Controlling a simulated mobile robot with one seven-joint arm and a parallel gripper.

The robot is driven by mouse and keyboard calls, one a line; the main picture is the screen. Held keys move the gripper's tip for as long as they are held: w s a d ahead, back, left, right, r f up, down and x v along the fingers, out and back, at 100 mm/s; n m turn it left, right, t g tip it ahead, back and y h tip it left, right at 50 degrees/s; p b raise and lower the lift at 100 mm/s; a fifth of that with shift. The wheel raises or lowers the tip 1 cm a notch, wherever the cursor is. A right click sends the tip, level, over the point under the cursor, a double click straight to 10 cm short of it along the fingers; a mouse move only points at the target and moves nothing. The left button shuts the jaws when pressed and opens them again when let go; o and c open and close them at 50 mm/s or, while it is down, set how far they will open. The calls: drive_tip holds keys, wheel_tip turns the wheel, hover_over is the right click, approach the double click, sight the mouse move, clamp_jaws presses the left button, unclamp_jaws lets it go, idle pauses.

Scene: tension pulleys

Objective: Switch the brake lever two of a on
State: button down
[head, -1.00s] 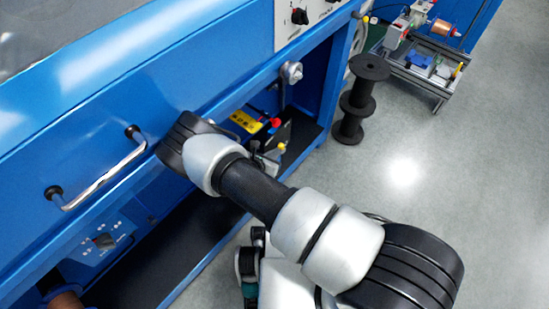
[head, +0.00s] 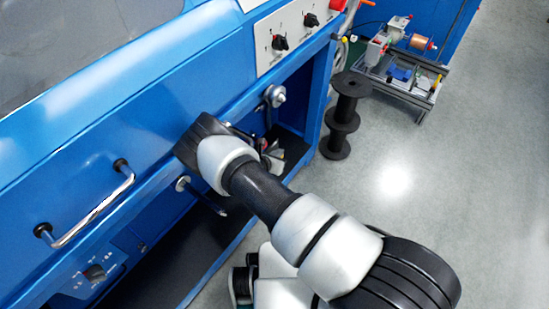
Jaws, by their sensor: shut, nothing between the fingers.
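Two levers with round metal hubs show on the blue machine. One (head: 273,97) is at the upper right of the opening, its dark arm pointing down. The other (head: 183,184) is lower left, below the front beam, with a dark handle slanting down to the right. No readable label tells which is brake lever two of a. My arm reaches in from the lower right, and its black wrist end is at the beam between the two levers. I see no contact with either lever.
A metal grab handle (head: 90,212) sticks out of the blue front at left. A panel with black rotary switches (head: 280,43) is above. A black spool stand (head: 342,120) is on the floor at right, near a small wheeled rack (head: 400,75).

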drive_tip(key=shift+w+d+f, duration=0.1)
drive_tip(key=shift+w+d, duration=0.35)
drive_tip(key=shift+w, duration=0.1)
idle(0.4)
drive_tip(key=s+a+p, duration=0.2)
drive_tip(key=s+a, duration=0.4)
drive_tip(key=s, duration=0.5)
drive_tip(key=shift+s+r+p, duration=0.25)
drive_tip(key=shift+r+p, duration=0.1)
drive_tip(key=shift+a, duration=0.1)
